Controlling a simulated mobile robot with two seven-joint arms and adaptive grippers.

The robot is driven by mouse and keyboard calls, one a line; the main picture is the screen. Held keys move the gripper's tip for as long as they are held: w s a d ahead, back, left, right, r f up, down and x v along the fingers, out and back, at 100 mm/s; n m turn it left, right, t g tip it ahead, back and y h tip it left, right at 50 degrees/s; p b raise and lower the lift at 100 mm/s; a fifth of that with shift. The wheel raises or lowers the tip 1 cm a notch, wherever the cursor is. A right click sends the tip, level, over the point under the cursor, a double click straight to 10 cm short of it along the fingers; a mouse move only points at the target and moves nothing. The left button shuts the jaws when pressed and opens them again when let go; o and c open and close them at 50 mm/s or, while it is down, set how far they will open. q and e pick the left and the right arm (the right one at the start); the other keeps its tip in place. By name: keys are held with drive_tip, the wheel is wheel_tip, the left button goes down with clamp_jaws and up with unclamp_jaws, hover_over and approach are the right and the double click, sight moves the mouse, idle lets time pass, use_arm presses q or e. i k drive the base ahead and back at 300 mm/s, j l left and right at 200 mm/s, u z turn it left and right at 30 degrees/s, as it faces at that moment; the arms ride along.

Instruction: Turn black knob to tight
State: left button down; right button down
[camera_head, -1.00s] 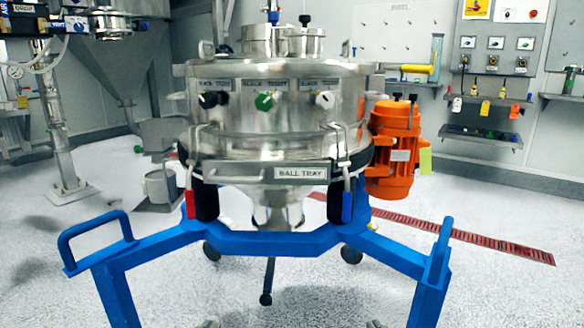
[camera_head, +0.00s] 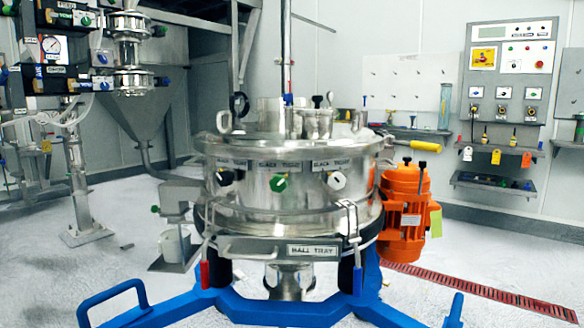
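The round steel powder sifter (camera_head: 300,215) stands upright in the middle. Its front wall carries a row of knobs: a black knob (camera_head: 225,177) at the left, a green knob (camera_head: 278,183) in the middle, and a white-faced knob with a black part (camera_head: 336,180) at the right. Small labels sit above the knobs, too blurred to read surely. Neither of my grippers is in view, and nothing touches the knobs.
A blue frame (camera_head: 262,311) stands around the sifter's lower front. An orange motor (camera_head: 402,210) sticks out at its right. A ball tray label (camera_head: 313,250) sits below the knobs. Steel piping (camera_head: 80,190) stands at left, a wall panel (camera_head: 510,90) at right.

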sight(224, 179)
drive_tip(key=k+j+z, duration=0.1)
drive_tip(key=j+z, duration=0.25)
drive_tip(key=k+j+z, duration=0.1)
drive_tip(key=j+z, duration=0.2)
drive_tip(key=k+j+z, duration=0.2)
drive_tip(key=j+z, duration=0.15)
drive_tip(key=j, duration=0.1)
